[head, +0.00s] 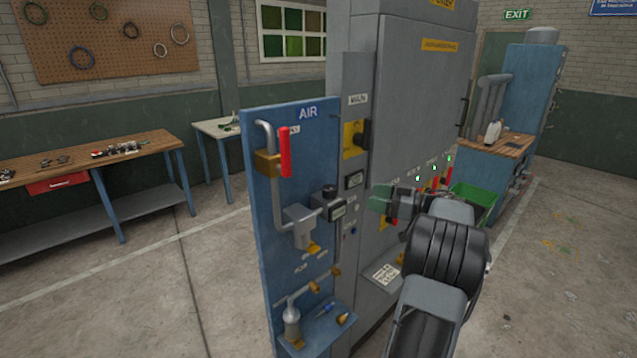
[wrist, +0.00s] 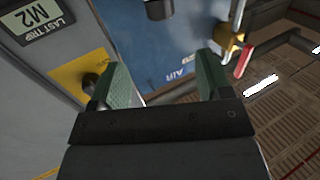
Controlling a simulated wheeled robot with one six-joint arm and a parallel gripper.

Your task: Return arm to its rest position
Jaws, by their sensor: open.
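My arm reaches up from the lower right of the head view. My gripper (head: 380,198) is in front of the grey cabinet (head: 425,110), to the right of the blue AIR panel (head: 262,200). In the wrist view my gripper (wrist: 160,88) shows two green fingers spread wide apart with nothing between them. Behind the fingers are the blue AIR panel (wrist: 170,45) and part of the grey cabinet (wrist: 30,110) with a yellow plate (wrist: 80,75). Whether the left finger touches anything there I cannot tell.
A red-handled valve (head: 285,152) and pipes stand out from the blue panel. A green bin (head: 474,196) is beyond my arm. A long workbench (head: 85,150) is at the left and a blue machine (head: 528,90) at the right. The floor (head: 150,290) at the lower left is clear.

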